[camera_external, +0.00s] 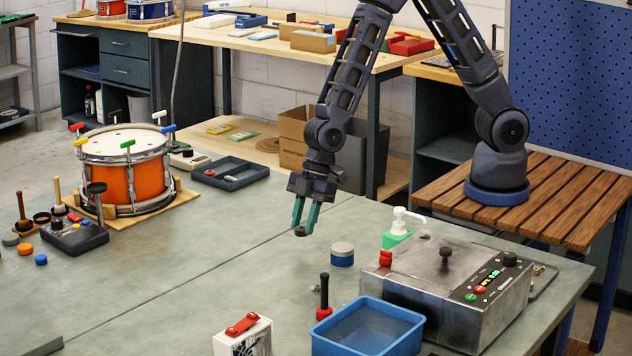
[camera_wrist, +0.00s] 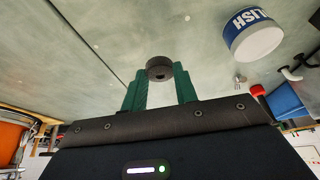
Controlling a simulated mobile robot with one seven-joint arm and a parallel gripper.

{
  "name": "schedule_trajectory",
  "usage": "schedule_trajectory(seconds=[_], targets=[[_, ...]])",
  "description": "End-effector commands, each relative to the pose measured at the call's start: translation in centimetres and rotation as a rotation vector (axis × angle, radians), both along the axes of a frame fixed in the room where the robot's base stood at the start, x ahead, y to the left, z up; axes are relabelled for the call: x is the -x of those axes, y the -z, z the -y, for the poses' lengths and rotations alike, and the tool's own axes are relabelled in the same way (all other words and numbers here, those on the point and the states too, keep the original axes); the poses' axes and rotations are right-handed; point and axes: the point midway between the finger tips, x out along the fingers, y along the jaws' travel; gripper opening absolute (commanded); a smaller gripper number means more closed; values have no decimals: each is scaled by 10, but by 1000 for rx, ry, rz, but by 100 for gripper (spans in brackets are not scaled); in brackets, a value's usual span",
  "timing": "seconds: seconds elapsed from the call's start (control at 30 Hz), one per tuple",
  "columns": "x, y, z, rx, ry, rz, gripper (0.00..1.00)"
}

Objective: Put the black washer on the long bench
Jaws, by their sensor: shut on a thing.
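The black washer (camera_external: 299,231) is a small dark ring between the green fingertips of my gripper (camera_external: 304,222). In the wrist view the washer (camera_wrist: 159,66) sits at the ends of the fingers (camera_wrist: 160,78), its hole showing. My gripper is shut on it and points down over the grey-green table (camera_external: 215,265); the gap below it is hard to judge. A long light-wood bench (camera_external: 255,46) with a lower shelf stands behind, along the wall. I cannot tell for sure which surface is the long bench.
A blue-and-grey tin (camera_external: 342,255), blue bin (camera_external: 368,330) and metal machine (camera_external: 450,290) stand right of my gripper. An orange drum (camera_external: 125,180) and dark tray (camera_external: 230,174) stand left. The back bench holds boxes (camera_external: 313,38) and red bins (camera_external: 408,44), with bare wood between.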

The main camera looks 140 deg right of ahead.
Motion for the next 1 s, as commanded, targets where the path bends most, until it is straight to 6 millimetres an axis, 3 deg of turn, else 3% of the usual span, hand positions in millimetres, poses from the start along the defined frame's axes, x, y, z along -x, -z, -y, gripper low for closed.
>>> schedule_trajectory(seconds=[0.33, 0.73, 0.77, 0.87, 1.0], targets=[[0, 36, -1, -2, 0, -2, 8], [0, 41, 0, 0, 1, 0, 8], [0, 41, 0, 0, 1, 0, 31], [0, 40, 0, 0, 0, 0, 50], [0, 40, 0, 0, 0, 0, 51]])
